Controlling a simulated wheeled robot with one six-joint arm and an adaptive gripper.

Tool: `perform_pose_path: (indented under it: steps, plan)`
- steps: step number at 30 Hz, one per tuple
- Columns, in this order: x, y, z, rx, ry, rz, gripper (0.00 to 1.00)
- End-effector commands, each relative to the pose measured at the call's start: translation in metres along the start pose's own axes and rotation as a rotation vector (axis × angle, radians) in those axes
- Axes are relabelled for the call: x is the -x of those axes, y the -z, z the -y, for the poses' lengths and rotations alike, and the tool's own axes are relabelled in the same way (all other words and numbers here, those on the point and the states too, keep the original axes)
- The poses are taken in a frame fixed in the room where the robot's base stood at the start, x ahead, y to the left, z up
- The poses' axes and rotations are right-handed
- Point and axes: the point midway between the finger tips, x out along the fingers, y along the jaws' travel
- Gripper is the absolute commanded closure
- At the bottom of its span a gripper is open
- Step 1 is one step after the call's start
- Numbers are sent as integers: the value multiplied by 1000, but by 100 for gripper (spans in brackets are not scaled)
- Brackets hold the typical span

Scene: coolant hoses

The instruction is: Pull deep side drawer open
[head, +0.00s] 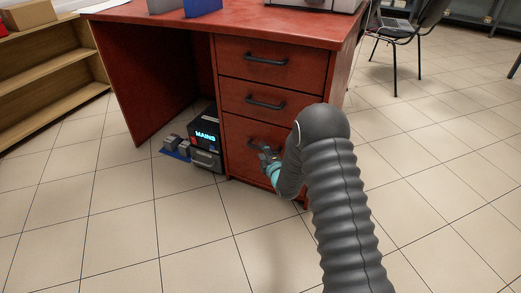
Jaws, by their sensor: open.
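The red desk (150,70) has a stack of three drawers on its right side. The top drawer (290,75) and the middle drawer (290,122) are shut, each with a dark bar handle. The deep bottom drawer (235,150) looks shut, flush with the desk front. Its dark handle (256,141) shows just above and left of my gripper. My gripper (265,154) is at the handle, jaws open; whether it touches or surrounds the handle cannot be told. My arm hides the right part of the deep drawer.
A dark box with a lit "MAINS" sign (205,137) stands on the floor left of the drawers, with small grey parts on a blue base (175,153) beside it. A wooden shelf (50,80) is at left, a chair (405,30) at right. The tiled floor in front is clear.

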Motion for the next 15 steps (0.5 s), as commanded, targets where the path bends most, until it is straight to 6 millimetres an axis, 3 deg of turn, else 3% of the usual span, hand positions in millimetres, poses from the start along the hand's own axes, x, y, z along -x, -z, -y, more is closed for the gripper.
perform_pose_path:
  steps: [6,15]
  plan:
    - [-22,0,0,-1,-1,0,59]
    - [-27,0,0,-1,0,0,59]
